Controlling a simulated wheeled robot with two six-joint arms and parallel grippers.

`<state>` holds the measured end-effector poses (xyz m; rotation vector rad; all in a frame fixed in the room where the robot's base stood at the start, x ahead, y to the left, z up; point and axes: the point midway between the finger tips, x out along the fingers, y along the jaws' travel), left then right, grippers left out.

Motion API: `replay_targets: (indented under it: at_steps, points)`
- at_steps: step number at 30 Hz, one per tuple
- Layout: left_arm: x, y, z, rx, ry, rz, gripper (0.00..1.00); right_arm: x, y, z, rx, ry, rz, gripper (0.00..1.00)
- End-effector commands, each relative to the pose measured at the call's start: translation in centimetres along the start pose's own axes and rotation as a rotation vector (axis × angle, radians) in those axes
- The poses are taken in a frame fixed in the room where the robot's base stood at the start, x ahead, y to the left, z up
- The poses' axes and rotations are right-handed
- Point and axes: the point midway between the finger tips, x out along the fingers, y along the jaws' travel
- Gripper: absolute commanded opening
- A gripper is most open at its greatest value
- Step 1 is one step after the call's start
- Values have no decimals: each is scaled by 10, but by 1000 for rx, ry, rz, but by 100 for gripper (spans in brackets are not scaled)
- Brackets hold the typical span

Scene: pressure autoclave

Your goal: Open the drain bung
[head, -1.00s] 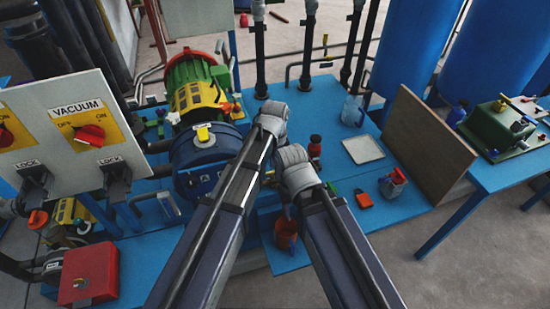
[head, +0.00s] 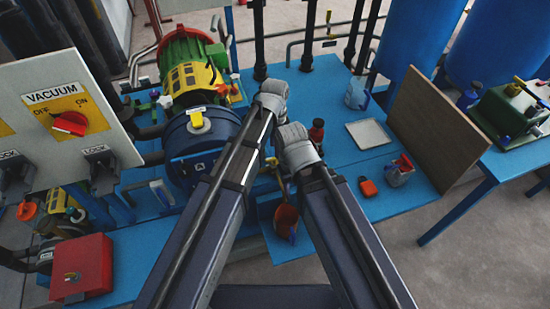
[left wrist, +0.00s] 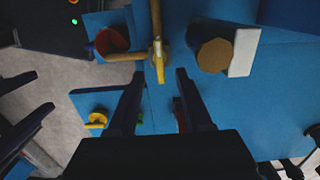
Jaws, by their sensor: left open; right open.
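A brass fitting with a yellow handle (left wrist: 160,62) shows in the left wrist view. I take it for the drain bung. My right gripper (left wrist: 42,90) is open and empty at the left of the wrist view.
A red box (head: 82,268) is at lower left. A white tray (head: 368,133), an orange-red block (head: 367,187) and a wooden board (head: 432,128) are on the right.

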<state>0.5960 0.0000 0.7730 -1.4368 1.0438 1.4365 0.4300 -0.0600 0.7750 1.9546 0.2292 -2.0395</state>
Motion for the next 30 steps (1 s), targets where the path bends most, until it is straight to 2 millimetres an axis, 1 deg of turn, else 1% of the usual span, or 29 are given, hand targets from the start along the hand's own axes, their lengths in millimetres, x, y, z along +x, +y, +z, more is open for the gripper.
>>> replay_targets:
  at_steps: [1,6,9,13,21,22,23,30]
  points:
    - [14,0,0,0,0,0,50,14,-1,-1,0,0,0,50]
    - [36,0,0,0,0,0,50,36,-3,-2,0,0,0,50]
    - [45,0,0,0,0,0,50,45,-4,-3,0,0,0,50]
    - [51,0,0,0,0,0,50,50,-5,-3,0,0,0,50]
    - [50,0,0,0,0,0,50,49,-5,-3,0,0,0,50]
    - [50,0,0,0,0,0,49,49,-5,-3,0,0,0,50]
    - [50,0,0,0,0,0,46,49,-5,-3,0,0,0,50]
    - [50,0,0,0,0,0,18,50,-5,-3,0,0,0,50]
